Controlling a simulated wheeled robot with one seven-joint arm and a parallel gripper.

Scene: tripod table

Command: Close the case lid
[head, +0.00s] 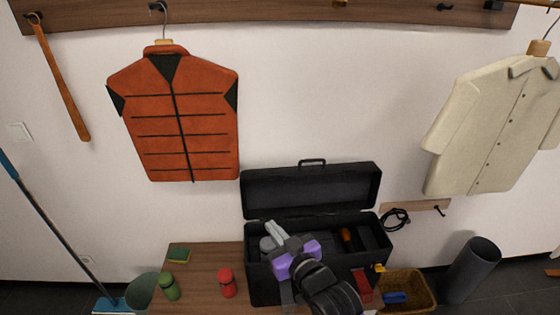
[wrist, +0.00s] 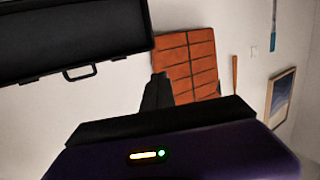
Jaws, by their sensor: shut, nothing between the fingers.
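The black case (head: 375,259) stands on the wooden table with its lid (head: 312,192) raised at the back, close to upright. The lid's handle (head: 312,162) is at its top edge. In the wrist view the lid (wrist: 75,35) fills the upper left, with its handle (wrist: 80,74) below it. My gripper (head: 272,229), with a purple body, is over the left part of the case opening, in front of the lid. Its fingers (wrist: 157,92) are shut and empty, and look apart from the lid in the wrist view. My arm hides part of the case front.
On the table (head: 200,258) left of the case are a red container (head: 227,282), a green container (head: 169,287) and a sponge (head: 179,255). Inside the case is an orange item (head: 346,235). A wicker basket (head: 420,285) is at right. An orange vest (head: 180,120) hangs behind.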

